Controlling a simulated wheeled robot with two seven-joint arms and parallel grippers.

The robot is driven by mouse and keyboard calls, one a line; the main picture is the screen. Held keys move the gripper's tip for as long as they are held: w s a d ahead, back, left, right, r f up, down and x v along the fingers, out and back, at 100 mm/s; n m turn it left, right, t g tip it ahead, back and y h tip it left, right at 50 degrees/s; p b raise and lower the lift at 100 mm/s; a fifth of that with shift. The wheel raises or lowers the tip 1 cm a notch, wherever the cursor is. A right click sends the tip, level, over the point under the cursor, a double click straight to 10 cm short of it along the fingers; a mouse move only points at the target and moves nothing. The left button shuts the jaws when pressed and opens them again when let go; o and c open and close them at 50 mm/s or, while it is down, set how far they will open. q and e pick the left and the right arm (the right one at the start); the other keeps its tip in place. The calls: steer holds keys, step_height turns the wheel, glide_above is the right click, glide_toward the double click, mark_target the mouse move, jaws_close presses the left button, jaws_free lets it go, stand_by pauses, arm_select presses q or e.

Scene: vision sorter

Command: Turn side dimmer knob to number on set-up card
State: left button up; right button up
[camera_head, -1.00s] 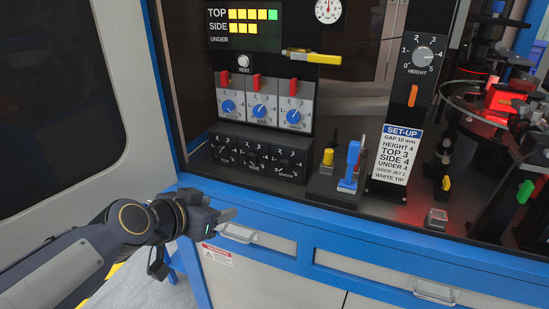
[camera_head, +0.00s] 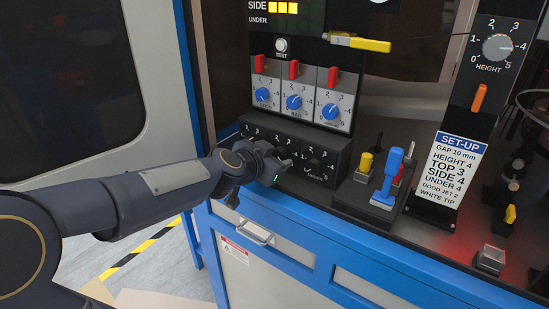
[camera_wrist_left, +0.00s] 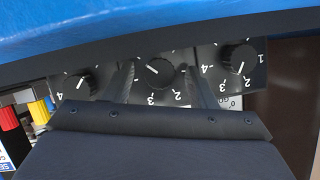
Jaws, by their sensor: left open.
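The black dimmer box (camera_head: 343,168) sits low on the panel with a row of three black knobs. My left gripper (camera_head: 286,159) is in front of its middle knob, which it mostly hides in the head view. In the left wrist view the open fingers (camera_wrist_left: 158,85) stand on either side of the middle knob (camera_wrist_left: 158,71); I cannot tell whether they touch it. Its white mark shows, with numbers 2, 3 and 4 nearby. The set-up card (camera_head: 458,170) reads SIDE 4. The display (camera_head: 285,10) shows three yellow bars beside SIDE. My right gripper is not in view.
Outer dimmer knobs (camera_wrist_left: 78,85) and (camera_wrist_left: 237,58) lie close to the fingers. Blue knobs (camera_head: 294,102) with red levers are above. A blue-handled device (camera_head: 390,175) and a yellow knob (camera_head: 365,162) stand to the right. The blue bench edge (camera_head: 300,205) runs below.

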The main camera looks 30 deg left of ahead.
arm_select(q)
steer(key=shift+w, duration=0.2)
steer(key=c, duration=1)
steer(key=shift+f, duration=0.1)
steer(key=shift+n+h+b, duration=0.4)
steer(key=shift+n+b, duration=0.3)
steer(key=shift+b, duration=0.3)
steer(key=n+h+b, duration=0.1)
steer(key=n+b, duration=0.1)
steer(key=b, duration=0.1)
steer(key=n+h+b, duration=0.2)
steer(key=b, duration=0.2)
steer(key=shift+a+f, duration=0.2)
steer(key=shift+r+n+h+b, duration=0.2)
steer(key=shift+n+h+b, duration=0.5)
steer(key=shift+n+b, duration=0.45)
